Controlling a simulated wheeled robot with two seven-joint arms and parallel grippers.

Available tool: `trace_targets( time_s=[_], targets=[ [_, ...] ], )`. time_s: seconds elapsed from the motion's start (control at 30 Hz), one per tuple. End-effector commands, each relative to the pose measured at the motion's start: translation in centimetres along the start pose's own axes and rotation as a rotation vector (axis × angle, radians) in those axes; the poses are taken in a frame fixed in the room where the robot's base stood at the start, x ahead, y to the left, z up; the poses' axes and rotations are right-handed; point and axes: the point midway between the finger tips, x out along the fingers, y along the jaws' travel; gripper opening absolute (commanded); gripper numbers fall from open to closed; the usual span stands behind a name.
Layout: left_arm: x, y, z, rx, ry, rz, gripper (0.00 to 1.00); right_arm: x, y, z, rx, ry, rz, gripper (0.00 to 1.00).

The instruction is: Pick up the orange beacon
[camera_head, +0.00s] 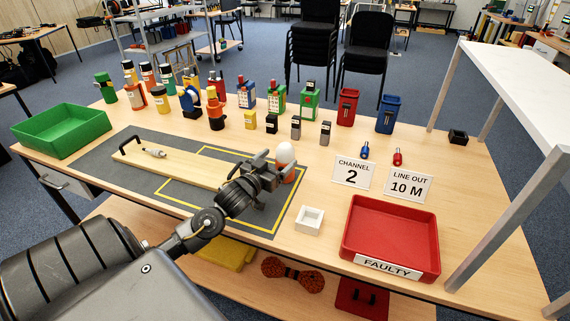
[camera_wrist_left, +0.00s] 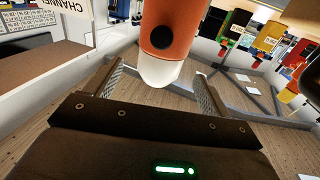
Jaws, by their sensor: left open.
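The orange beacon (camera_head: 287,174) stands upright on the table by the right part of the grey mat, with a white dome on top. Its lower body is partly hidden behind my left gripper (camera_head: 274,167). My left gripper is open and right at the beacon. In the left wrist view the orange body (camera_wrist_left: 176,22) with a black button and the white dome shows between the two spread fingertips. No finger is seen closed on it. My right gripper is not in view.
A wooden board (camera_head: 180,165) with a black handle lies on the grey mat. Several bottles and devices stand behind. A green tray (camera_head: 62,131) is at left.

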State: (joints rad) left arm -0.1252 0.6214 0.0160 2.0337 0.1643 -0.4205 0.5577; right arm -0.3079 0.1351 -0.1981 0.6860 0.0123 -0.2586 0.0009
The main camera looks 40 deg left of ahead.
Motion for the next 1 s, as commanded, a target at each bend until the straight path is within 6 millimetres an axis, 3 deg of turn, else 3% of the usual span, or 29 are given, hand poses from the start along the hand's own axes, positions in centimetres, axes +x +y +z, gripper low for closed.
trace_targets(
  time_s=[0.27, 0.6, 0.9, 1.0],
  targets=[
    [1.0, 0.1, 0.0, 0.0, -0.001, 0.001, 0.82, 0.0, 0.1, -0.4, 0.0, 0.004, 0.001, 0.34],
    [5.8, 0.1, -0.1, -0.001, -0.001, 0.001, 0.82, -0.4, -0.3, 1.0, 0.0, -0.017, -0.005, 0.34],
    [6.4, 0.1, 0.0, -0.001, -0.002, 0.002, 0.82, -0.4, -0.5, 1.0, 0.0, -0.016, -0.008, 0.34],
    [6.4, 0.1, 0.0, -0.001, -0.002, 0.002, 0.72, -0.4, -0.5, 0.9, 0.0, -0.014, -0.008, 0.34]
  ],
)
